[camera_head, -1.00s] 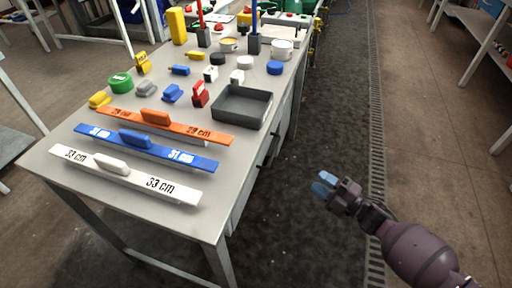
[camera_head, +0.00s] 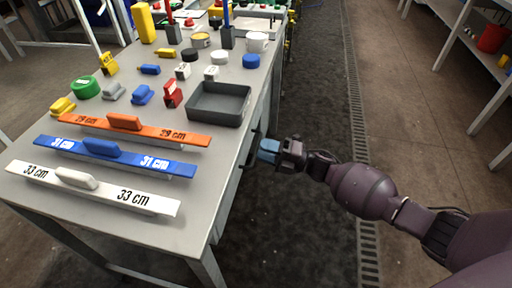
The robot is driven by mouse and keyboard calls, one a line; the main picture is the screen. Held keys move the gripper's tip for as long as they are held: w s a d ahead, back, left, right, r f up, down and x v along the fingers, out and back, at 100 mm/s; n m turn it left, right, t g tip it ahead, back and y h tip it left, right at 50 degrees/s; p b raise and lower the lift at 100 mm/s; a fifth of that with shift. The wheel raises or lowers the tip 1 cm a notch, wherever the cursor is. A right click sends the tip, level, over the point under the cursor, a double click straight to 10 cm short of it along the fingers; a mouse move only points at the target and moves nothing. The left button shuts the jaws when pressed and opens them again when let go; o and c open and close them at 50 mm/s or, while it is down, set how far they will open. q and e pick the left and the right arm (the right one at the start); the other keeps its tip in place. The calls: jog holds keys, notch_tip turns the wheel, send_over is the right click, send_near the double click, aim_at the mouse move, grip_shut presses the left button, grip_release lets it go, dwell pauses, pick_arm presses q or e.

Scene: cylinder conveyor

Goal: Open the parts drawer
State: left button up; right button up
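The parts drawer is in the right side of the grey workbench, under its top; its front (camera_head: 231,189) shows at a steep slant, and I cannot see any gap around it. A dark handle (camera_head: 247,160) stands out from that side. My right gripper (camera_head: 264,152) reaches in from the right, its blue fingertips beside or at the handle. I cannot tell whether they touch it or how far apart they are. My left gripper is out of view.
On the workbench top (camera_head: 215,160) lie orange (camera_head: 160,134), blue (camera_head: 125,158) and white (camera_head: 130,199) length bars, a dark tray (camera_head: 218,118) and several small parts. The dark floor (camera_head: 300,230) right of the bench is clear. A shelf stands far right.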

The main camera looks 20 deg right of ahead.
jog(key=shift+x, duration=1.45)
grip_shut()
